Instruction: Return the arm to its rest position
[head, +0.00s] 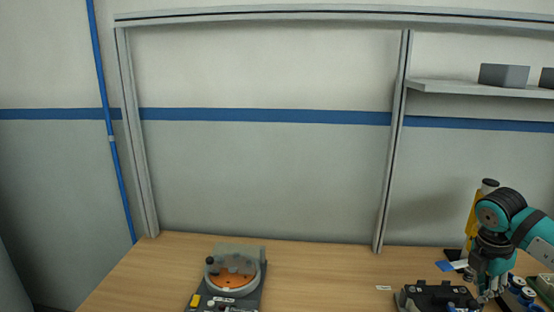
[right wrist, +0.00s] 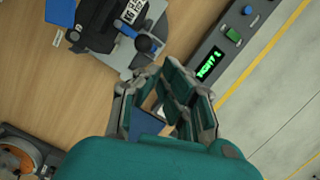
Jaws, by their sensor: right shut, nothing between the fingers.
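My right arm comes in from the right edge of the head view, teal and dark grey. Its right gripper (head: 487,292) points down at the lower right, beside a black fixture (head: 435,297) on the table. In the right wrist view the right gripper's fingers (right wrist: 165,100) are shut with nothing held. My left arm and gripper are not in view.
The wooden table (head: 330,270) is clear between the orange-disc device (head: 232,280) and the black fixture. A yellow cylinder (head: 472,222) stands near the arm. A shelf (head: 480,88) holds grey boxes. A control panel (right wrist: 232,40) shows in the right wrist view.

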